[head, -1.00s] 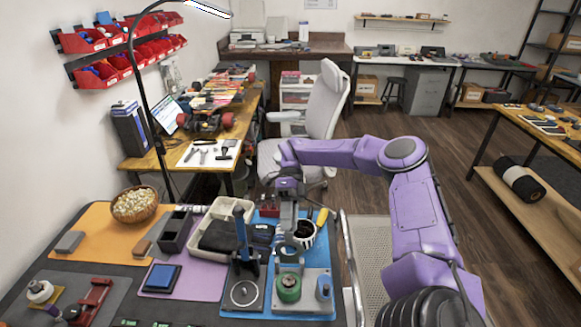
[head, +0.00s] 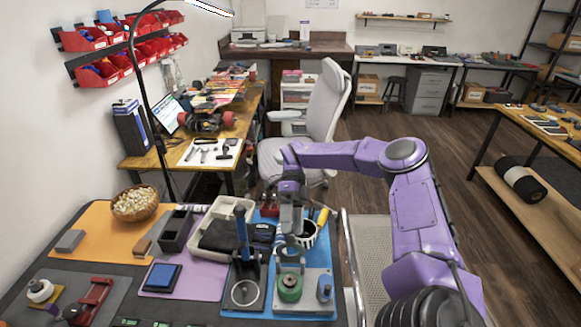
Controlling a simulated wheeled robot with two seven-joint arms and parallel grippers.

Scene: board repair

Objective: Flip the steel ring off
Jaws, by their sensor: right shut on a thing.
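My right gripper (head: 290,232) is shut at the back of the grey plate (head: 312,307), near the white ribbed cup (head: 307,236). What is between its fingers is too small and too hidden to make out. On the plate are a green round part (head: 289,288) and a blue part (head: 325,289). A teal-green round part (head: 291,255) shows just below the fingers. A round metal ring shape (head: 244,292) lies on the base of the blue-handled press (head: 243,250). I cannot tell whether it is the steel ring. My left gripper is not in view.
A cream tray (head: 213,211) with dark items stands left of the press. A yellow-handled tool (head: 323,216) is beside the cup. A purple mat with a blue pad (head: 161,278) and an orange mat (head: 96,220) lie farther left.

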